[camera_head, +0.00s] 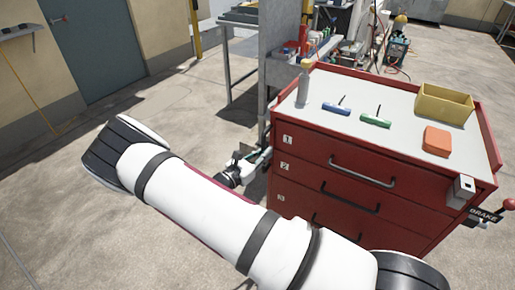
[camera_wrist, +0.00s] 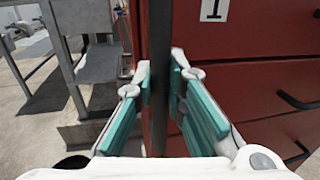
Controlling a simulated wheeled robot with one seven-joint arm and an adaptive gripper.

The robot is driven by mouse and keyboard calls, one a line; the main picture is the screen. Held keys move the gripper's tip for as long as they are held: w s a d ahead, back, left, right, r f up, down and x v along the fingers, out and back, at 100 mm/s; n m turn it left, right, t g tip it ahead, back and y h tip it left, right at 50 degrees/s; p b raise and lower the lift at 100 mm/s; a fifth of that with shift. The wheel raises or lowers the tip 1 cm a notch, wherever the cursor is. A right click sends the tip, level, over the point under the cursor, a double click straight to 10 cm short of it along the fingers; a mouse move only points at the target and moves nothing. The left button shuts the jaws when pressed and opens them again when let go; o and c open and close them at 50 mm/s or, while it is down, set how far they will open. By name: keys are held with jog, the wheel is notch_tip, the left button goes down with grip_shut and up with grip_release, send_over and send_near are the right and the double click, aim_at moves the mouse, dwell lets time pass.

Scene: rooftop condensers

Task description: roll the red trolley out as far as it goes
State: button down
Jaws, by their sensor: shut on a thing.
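The red trolley (camera_head: 304,163) stands at the right in the head view, with numbered drawers on its front. It also fills the right of the wrist view (camera_wrist: 250,79). My gripper (camera_head: 256,160) is at the trolley's left front corner. In the wrist view my gripper (camera_wrist: 160,88) has its teal-padded fingers on both sides of a dark upright bar (camera_wrist: 160,50) beside the trolley's red side, and is shut on it. The bar looks like the trolley's handle. A brake lever with a red knob (camera_head: 509,204) is at the trolley's right side. The trolley's wheels are hidden.
On the trolley top are a yellow bin (camera_head: 444,104), an orange block (camera_head: 437,141), blue (camera_head: 336,109) and green (camera_head: 375,121) tools and a grey bottle (camera_head: 303,86). A grey metal bench (camera_head: 243,22) stands behind, left of the trolley. The floor at left is clear.

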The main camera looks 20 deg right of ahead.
jog(key=shift+s, duration=0.2)
dwell(0.3)
jog(key=c, duration=1.6)
grip_release()
jog(key=v, duration=1.2)
jog(key=shift+r, duration=0.1)
